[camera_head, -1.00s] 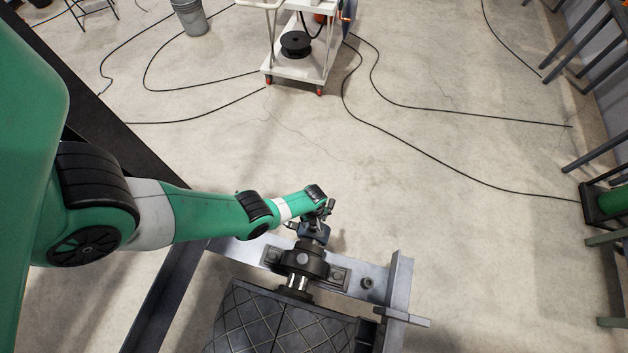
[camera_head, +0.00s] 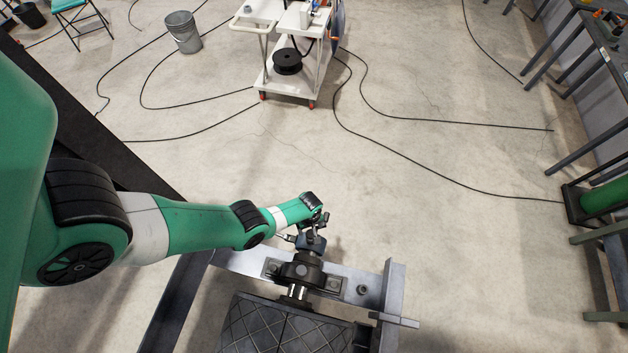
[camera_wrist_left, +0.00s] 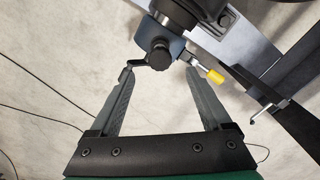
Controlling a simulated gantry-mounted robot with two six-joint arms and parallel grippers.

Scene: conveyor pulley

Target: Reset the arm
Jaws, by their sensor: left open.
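My left arm reaches in from the left in the head view. Its gripper (camera_head: 304,228) is by a blue-grey block (camera_head: 314,244) at the end of the pulley shaft. In the left wrist view the two fingers of my left gripper (camera_wrist_left: 160,68) stand wide apart. The blue-grey block (camera_wrist_left: 178,47), with a dark round knob (camera_wrist_left: 160,55), lies beyond the fingertips, and a yellow-tipped lever (camera_wrist_left: 215,76) sticks out beside it. Whether a fingertip touches the block or lever is unclear. My right gripper is not in view.
The black bearing housing (camera_head: 301,270) is bolted to a grey steel frame (camera_head: 394,290), above the dark ribbed pulley (camera_head: 265,328). A white cart (camera_head: 270,82) and a metal bucket (camera_head: 183,32) stand far back. Black cables cross the open concrete floor.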

